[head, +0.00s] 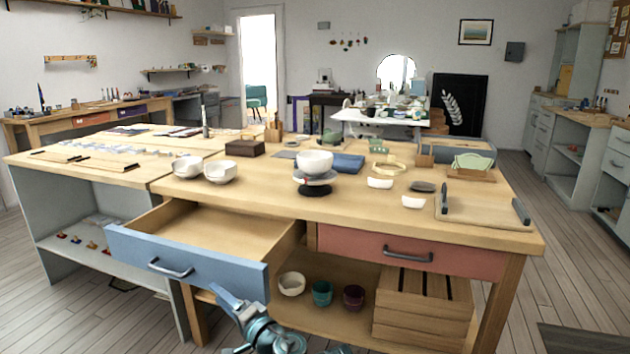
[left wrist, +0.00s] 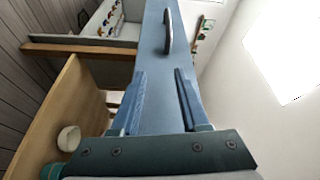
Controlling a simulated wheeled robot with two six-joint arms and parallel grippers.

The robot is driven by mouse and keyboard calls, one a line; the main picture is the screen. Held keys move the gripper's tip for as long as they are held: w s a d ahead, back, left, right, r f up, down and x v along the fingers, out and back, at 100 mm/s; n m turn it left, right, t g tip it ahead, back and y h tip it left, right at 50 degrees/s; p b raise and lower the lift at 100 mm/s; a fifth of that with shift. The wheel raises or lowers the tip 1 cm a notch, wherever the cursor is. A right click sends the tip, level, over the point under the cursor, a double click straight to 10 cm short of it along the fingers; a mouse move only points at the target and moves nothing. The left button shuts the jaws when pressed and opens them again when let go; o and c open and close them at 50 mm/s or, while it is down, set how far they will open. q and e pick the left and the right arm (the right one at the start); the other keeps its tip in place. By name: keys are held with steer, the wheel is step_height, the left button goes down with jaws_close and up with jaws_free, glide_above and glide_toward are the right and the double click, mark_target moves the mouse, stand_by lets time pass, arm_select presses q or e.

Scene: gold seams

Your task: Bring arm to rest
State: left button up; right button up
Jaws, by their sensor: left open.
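My left gripper (head: 232,302) is low in front of the workbench, just below the right end of the blue drawer front (head: 190,262). In the left wrist view its two blue fingers (left wrist: 160,88) are apart with nothing between them. The drawer front (left wrist: 155,55) and its dark handle (left wrist: 168,32) lie beyond the fingertips there, and the gripper is not on the handle. The drawer is pulled out, and its inside (head: 215,225) looks empty. My right gripper is not in view.
The workbench top (head: 250,200) carries bowls, a white bowl (head: 315,162) on a dark stand, and a board. A red drawer (head: 410,252) is shut. Below, a shelf holds a cream bowl (head: 291,284), two cups and a wooden crate (head: 420,310). Open floor (head: 545,265) lies to the right.

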arm_select(q)
steer(key=s+d+f+n+g+h+p, duration=0.25)
steer(key=s+f+g+h, duration=0.35)
steer(key=f, duration=0.7)
steer(key=s+d+f+g+h+p, duration=0.1)
steer(key=s+d+f+g+h, duration=0.5)
steer(key=s+d, duration=0.55)
step_height(320, 180, up, 38)
steer(key=d+p, duration=0.1)
steer(key=p, duration=3.7)
steer(key=shift+h, duration=0.3)
